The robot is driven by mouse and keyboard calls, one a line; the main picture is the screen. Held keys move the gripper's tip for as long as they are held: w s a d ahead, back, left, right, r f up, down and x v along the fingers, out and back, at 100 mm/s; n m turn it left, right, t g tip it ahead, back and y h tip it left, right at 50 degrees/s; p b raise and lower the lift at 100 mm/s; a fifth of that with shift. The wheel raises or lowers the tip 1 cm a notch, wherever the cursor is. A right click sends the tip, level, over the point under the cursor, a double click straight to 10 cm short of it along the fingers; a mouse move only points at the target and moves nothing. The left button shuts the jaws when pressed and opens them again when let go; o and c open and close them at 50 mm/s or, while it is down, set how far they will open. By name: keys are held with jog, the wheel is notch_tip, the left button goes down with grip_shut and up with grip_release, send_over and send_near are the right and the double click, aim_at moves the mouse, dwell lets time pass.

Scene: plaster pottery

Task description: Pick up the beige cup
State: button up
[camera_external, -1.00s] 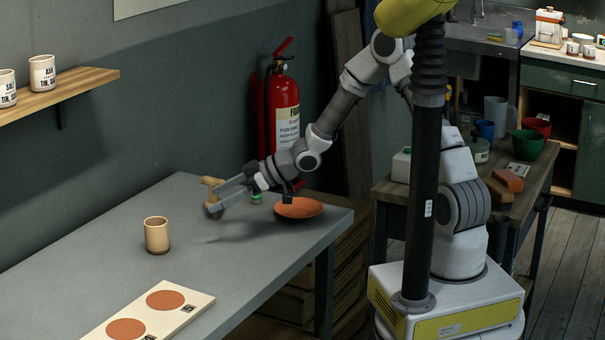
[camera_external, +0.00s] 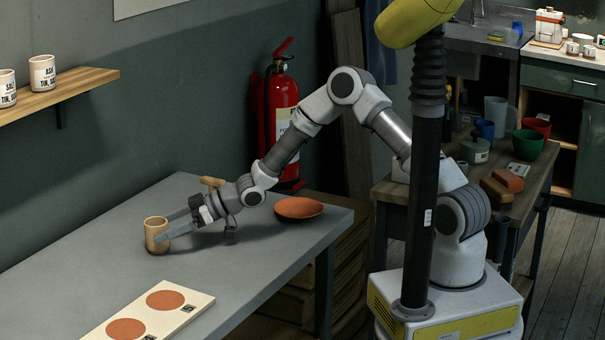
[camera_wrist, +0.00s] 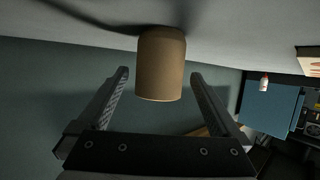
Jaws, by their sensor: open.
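The beige cup (camera_external: 155,236) stands upright on the grey table. My gripper (camera_external: 165,226) is low over the table, with its open fingers reaching left to the cup. In the wrist view the beige cup (camera_wrist: 160,66) appears upside down, between the lines of the two fingers (camera_wrist: 158,74) near their tips. There is a gap on each side of the cup, and the fingers do not grip it. How deep the cup sits between the fingers is hard to tell.
A white board with two terracotta discs (camera_external: 166,299) lies at the table's front. A terracotta dish (camera_external: 298,207) lies near the right edge. A wooden-handled tool (camera_external: 213,181) stands behind my wrist. The grey table (camera_external: 100,255) is clear left of the cup.

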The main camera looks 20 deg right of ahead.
jog(key=shift+r+x, duration=0.15)
jog(key=shift+x, duration=1.2)
jog(key=shift+r+x, duration=0.2)
jog(key=shift+x, duration=1.1)
jog(key=shift+a, duration=0.15)
jog(key=c, duration=1.4)
